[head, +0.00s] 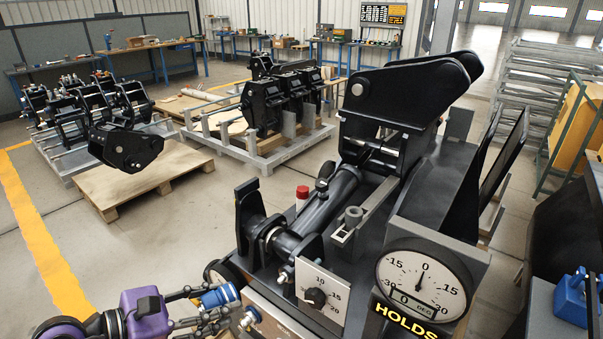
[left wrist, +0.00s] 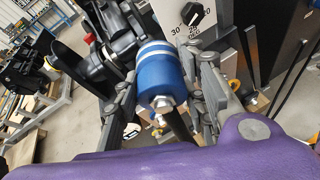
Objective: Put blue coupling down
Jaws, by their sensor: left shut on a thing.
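The blue coupling (head: 219,296) is a short blue cylinder with pale bands and a metal end. It also shows large in the left wrist view (left wrist: 162,80). My left gripper (head: 212,312), with a purple body, comes in at the lower left of the head view and is shut on the coupling, one grey finger on each side of it. The coupling is beside the near left corner of the black machine. Whether it touches anything besides the fingers cannot be told. My right gripper is not in view.
The black machine (head: 345,200) has a lever plate (head: 316,292) and a round dial (head: 423,285) marked HOLDS. A blue object (head: 573,298) stands at the right edge. Open floor lies left.

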